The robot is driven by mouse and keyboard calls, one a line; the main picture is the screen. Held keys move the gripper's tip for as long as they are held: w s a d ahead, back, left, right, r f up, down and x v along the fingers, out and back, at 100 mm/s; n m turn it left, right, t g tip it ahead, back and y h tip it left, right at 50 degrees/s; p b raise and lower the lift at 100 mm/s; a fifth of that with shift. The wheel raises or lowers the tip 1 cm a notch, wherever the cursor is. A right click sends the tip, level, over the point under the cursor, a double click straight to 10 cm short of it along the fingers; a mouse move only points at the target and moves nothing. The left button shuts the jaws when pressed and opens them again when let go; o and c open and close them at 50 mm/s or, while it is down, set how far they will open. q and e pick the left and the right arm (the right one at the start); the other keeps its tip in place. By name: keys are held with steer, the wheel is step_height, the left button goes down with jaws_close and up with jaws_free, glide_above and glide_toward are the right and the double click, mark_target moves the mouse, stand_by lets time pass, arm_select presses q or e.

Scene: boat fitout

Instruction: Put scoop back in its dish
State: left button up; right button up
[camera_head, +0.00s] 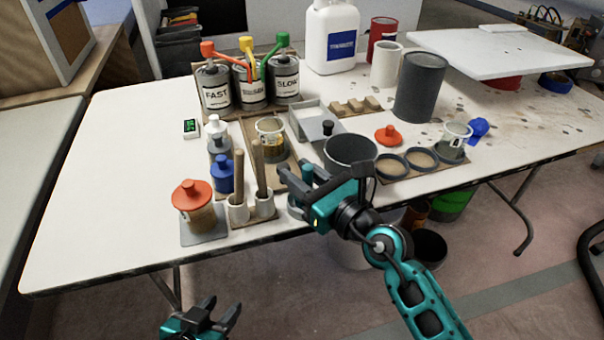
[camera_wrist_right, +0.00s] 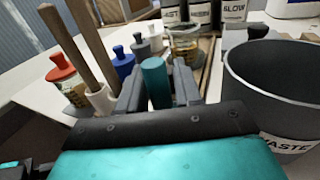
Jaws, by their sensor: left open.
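My right gripper (camera_head: 302,174) is over the table's front edge, left of the waste bucket. In the right wrist view a teal upright cylinder (camera_wrist_right: 155,82), perhaps the scoop's handle, stands between its fingers (camera_wrist_right: 158,88). I cannot tell whether the fingers press on it or are only around it. A grey round rim (camera_head: 295,208), perhaps the dish, shows partly under the gripper at the table edge. My left gripper (camera_head: 217,309) is open and empty, low in front of the table.
The dark waste bucket (camera_head: 350,152) is close right of my right gripper. Wooden sticks in white holders (camera_head: 238,212), a blue bottle (camera_head: 222,176) and an orange-lidded jar (camera_head: 195,215) stand to the left. Labelled cans (camera_head: 250,88) are behind. The table's left side is clear.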

steer(key=shift+o, duration=1.2)
steer(key=shift+r, duration=0.15)
steer(key=shift+s+d, duration=0.2)
steer(key=s+d+f+m+t+h, duration=0.1)
steer(key=s+d+m+t+h, duration=0.1)
steer(key=s+d+m, duration=0.5)
steer(key=s+d+m+t+h, duration=0.2)
steer(key=d+m, duration=0.3)
steer(key=m, duration=0.5)
steer(key=s+d+f+m+g+h, duration=0.1)
steer(key=s+f+m+g+h, duration=0.1)
steer(key=f+m, duration=0.6)
steer(key=s+d+f+m+g+h, duration=0.1)
steer(key=s+f+m+g, duration=0.4)
steer(key=m, duration=1.1)
step_height(320, 180, down, 3)
steer(key=shift+s+d+h, duration=0.25)
steer(key=shift+d+h, duration=0.05)
steer(key=shift+h, duration=0.5)
